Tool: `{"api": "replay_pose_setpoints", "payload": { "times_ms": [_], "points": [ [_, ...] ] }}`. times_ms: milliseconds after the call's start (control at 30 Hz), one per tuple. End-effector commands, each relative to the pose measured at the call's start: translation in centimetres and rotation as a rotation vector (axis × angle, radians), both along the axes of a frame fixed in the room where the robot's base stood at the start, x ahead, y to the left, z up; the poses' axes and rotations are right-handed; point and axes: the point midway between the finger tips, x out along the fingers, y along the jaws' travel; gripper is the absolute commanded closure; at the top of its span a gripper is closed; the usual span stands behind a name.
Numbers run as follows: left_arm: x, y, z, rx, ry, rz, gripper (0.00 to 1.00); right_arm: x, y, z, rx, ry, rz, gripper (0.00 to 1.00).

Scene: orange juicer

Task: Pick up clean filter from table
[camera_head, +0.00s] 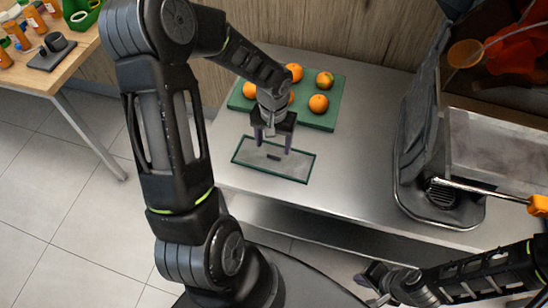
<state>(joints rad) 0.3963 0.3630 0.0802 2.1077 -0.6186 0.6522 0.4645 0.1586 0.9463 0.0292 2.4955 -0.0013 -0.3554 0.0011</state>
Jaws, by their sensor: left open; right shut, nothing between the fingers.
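The clean filter (296,169) is a flat grey rectangle with a dark green frame. It lies flat on the metal table (340,195) near its front left edge, with a small dark handle-like piece at its middle. My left gripper (273,147) points down over the filter, fingers apart and nothing between them. I cannot tell whether the fingertips touch it. My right gripper (368,281) is low at the bottom right, away from the filter, shut and empty.
A green board (318,118) with several oranges (318,103) lies behind the filter. A grey juicer housing (412,150) stands at the right, with an orange-handled tool (537,205) near it. A wooden table (70,72) with bottles is at the far left. The table between filter and juicer is clear.

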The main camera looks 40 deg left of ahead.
Motion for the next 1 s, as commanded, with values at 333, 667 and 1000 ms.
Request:
{"api": "replay_pose_setpoints", "payload": {
  "times_ms": [333,667,1000],
  "points": [
    [0.0,0.0,-0.4,-0.001,0.002,0.000,0.35,0.0,0.0,0.1,0.000,0.000,0.000,1.00],
    [0.1,0.0,-4.7,-0.001,0.003,0.000,0.35,0.0,0.0,0.7,0.000,0.000,0.000,1.00],
    [0.2,0.1,-5.3,0.000,-0.001,0.001,0.35,0.0,0.0,0.6,0.000,0.000,0.000,1.00]
  ]
}}
